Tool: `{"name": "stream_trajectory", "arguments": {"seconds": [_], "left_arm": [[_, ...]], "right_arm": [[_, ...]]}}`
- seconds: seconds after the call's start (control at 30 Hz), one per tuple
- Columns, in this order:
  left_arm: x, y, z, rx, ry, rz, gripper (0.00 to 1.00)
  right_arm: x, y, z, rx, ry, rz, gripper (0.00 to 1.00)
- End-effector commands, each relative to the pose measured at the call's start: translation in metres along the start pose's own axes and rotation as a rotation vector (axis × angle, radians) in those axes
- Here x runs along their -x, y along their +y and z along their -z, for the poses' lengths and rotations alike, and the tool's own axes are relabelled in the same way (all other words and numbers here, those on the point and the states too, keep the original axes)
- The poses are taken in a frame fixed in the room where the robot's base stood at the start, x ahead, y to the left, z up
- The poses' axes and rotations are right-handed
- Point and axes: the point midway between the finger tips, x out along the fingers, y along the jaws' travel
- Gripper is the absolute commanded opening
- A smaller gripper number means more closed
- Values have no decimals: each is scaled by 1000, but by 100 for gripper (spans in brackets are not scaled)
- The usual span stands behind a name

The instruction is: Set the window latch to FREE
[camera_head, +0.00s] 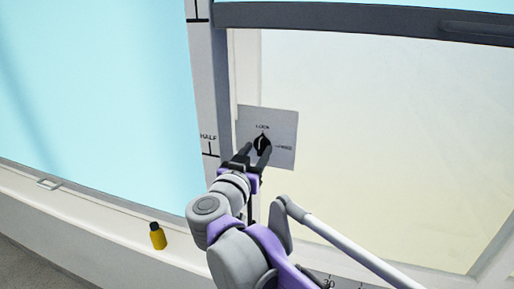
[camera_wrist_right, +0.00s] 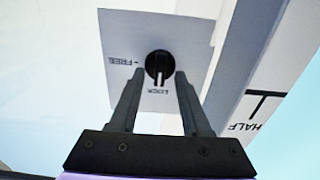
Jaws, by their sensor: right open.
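The window latch is a round black knob (camera_head: 262,143) on a grey square plate (camera_head: 284,122). The plate reads LOCK above the knob and has a small label to its right. In the right wrist view the knob (camera_wrist_right: 159,66) shows a light mark pointing to LOCK, and the word FREE (camera_wrist_right: 123,63) is at its left. My right gripper (camera_head: 256,153) is open, its two fingers pointing at the knob. In the wrist view its tips (camera_wrist_right: 160,76) are on either side of the knob's lower part; whether they touch it I cannot tell. My left gripper is not in view.
A window frame post with a HALF mark (camera_head: 208,137) runs beside the plate. A dark rail (camera_head: 400,22) crosses above. A yellow bottle with a dark cap (camera_head: 158,238) stands on the sill at lower left. The pale panel right of the plate is clear.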

Motion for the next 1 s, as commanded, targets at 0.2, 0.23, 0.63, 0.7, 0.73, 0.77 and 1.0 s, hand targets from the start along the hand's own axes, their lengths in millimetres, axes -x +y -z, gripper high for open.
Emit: {"name": "stream_trajectory", "arguments": {"seconds": [0.2,0.23,0.63,0.7,0.73,0.77,1.0], "left_arm": [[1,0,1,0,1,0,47],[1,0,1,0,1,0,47],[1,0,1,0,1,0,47],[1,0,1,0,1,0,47],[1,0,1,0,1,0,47],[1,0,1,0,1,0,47],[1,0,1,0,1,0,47]], "right_arm": [[-8,0,-1,0,0,0,48],[-8,0,-1,-1,0,0,48],[-7,0,-1,0,0,0,1],[-7,0,-1,0,0,0,0],[-7,0,-1,0,0,0,0],[-7,0,-1,0,0,0,0],[-7,0,-1,-7,0,0,0]]}}
